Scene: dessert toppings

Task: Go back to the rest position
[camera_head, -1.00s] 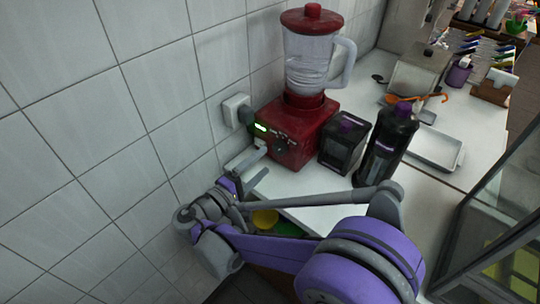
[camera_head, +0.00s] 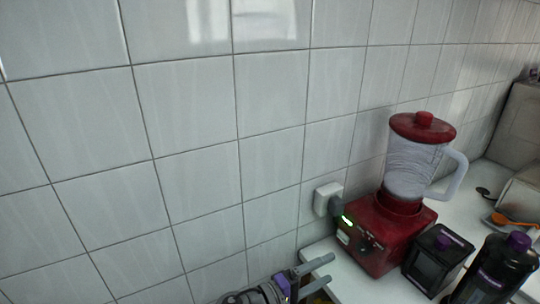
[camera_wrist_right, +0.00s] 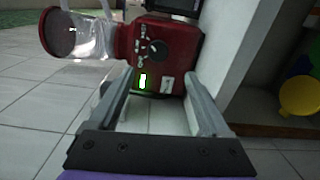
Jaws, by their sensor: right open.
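My right gripper (camera_head: 327,271) shows at the bottom of the head view, by the left end of the counter and to the lower left of a red blender (camera_head: 388,238). Its two fingers are apart with nothing between them. In the right wrist view the open fingers (camera_wrist_right: 157,76) point towards the blender's base (camera_wrist_right: 165,58), which has a dial and a lit green display. The gripper looks apart from the blender. Most of my right arm is below the picture. My left gripper is in neither view.
A white tiled wall (camera_head: 190,110) fills the left and middle. A socket with a plug (camera_head: 327,199) is on it. A black box-shaped container (camera_head: 436,262) and a dark bottle with a purple cap (camera_head: 497,272) stand right of the blender on the white counter (camera_head: 350,287).

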